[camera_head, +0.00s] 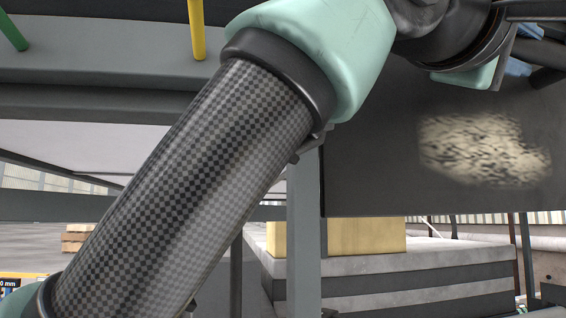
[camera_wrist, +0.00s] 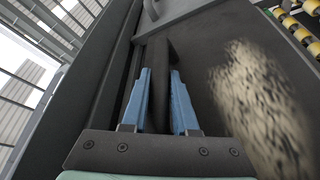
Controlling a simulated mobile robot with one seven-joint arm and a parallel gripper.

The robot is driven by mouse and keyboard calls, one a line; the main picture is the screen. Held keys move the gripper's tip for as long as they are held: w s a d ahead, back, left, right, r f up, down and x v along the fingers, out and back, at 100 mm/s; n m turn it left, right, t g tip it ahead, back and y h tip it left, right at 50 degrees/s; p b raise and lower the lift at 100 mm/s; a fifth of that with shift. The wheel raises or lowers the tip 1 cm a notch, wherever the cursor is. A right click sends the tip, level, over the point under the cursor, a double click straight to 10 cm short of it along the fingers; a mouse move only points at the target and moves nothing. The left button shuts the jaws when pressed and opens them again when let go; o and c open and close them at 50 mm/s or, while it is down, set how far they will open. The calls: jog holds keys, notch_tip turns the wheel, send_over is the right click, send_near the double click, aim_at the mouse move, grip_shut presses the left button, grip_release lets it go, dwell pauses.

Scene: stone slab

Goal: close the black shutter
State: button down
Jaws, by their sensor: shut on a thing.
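The black shutter (camera_head: 370,165) is a flat dark panel at the right of the head view, with a pale speckled patch on its face. Its lower edge stands above the yellow block and slabs, with an open gap below. The panel also fills much of the wrist view (camera_wrist: 207,75). A dark upright bar, seemingly its handle (camera_wrist: 159,55), stands in the middle of the wrist view. My gripper (camera_wrist: 160,74) has its blue fingers on both sides of this bar and is shut on it. In the head view my arm hides much of the scene, and the grip is not clear.
Below the panel, a yellow block (camera_head: 362,236) lies on stacked grey slabs (camera_head: 390,276). A grey post (camera_head: 304,230) stands left of them. A yellow post (camera_head: 196,28) and green post (camera_head: 12,28) are at upper left. Yellow-black rollers (camera_wrist: 298,30) show at the wrist view's upper right.

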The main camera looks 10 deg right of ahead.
notch_tip(320, 180, down, 20)
jog(key=b, duration=1.5)
jog(key=shift+d+f, duration=0.1)
jog(key=shift+d, duration=0.05)
jog(key=c, duration=0.9)
grip_release()
jog(key=shift+o, duration=1)
jog(key=shift+a, duration=0.2)
